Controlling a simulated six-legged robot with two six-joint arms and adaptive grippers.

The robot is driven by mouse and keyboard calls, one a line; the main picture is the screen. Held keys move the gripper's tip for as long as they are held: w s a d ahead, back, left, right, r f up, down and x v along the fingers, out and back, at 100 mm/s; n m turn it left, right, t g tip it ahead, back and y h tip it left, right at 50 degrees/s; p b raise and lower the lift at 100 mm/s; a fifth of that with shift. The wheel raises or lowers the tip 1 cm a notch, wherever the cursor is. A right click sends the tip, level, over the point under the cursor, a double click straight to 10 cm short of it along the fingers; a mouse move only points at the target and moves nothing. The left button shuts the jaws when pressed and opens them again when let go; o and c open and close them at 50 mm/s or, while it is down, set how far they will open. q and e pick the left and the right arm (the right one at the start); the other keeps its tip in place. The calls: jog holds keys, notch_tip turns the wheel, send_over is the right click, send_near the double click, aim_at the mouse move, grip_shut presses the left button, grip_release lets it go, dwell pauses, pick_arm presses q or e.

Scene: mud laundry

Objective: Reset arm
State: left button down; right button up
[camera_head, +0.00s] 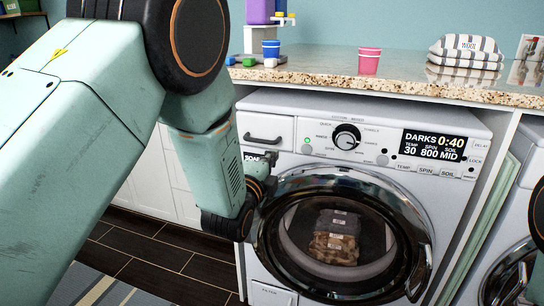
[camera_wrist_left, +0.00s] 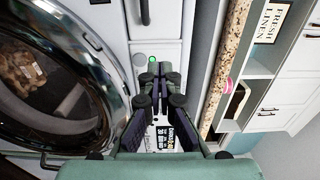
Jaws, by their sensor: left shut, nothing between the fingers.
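My left arm (camera_head: 90,100) comes in from the left in the head view and fills much of that side. My left gripper (camera_head: 268,160) is in front of the washing machine (camera_head: 262,108), between its round door and the soap drawer. In the left wrist view the gripper's dark fingers (camera_wrist_left: 161,76) are together and empty, in front of the control panel with its green light (camera_wrist_left: 153,58). I cannot tell whether the gripper touches the machine. The round door (camera_head: 425,235) looks closed, with folded brown cloth (camera_head: 335,245) behind its glass. My right gripper is in neither view.
A granite counter (camera_head: 400,80) above the washer holds a pink cup (camera_head: 369,62), folded striped towels (camera_head: 465,52) and small coloured blocks. A second machine (camera_head: 500,260) stands at the right. Dark floor (camera_head: 165,265) shows at lower left. A wall shelf (camera_wrist_left: 258,80) shows in the wrist view.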

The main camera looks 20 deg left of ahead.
pick_arm(q)
jog(key=s+a+f+n+g+y, duration=0.15)
jog(key=s+f+n+g, duration=0.35)
jog(key=s+f+n, duration=0.5)
jog(key=s+a+f+n+g, duration=0.2)
jog(key=s+f+n+g, duration=0.25)
jog(key=s+f, duration=0.65)
jog(key=s+f+n+g, duration=0.1)
jog(key=s+f, duration=0.3)
jog(key=s, duration=0.4)
jog(key=s+f+n+g, duration=0.2)
jog(key=s+f+g, duration=0.2)
jog(key=s, duration=0.4)
jog(key=s+a+f+n+g, duration=0.1)
jog(key=s+f+g, duration=0.2)
jog(key=s+f, duration=0.2)
jog(key=s, duration=0.3)
jog(key=shift+s, duration=0.4)
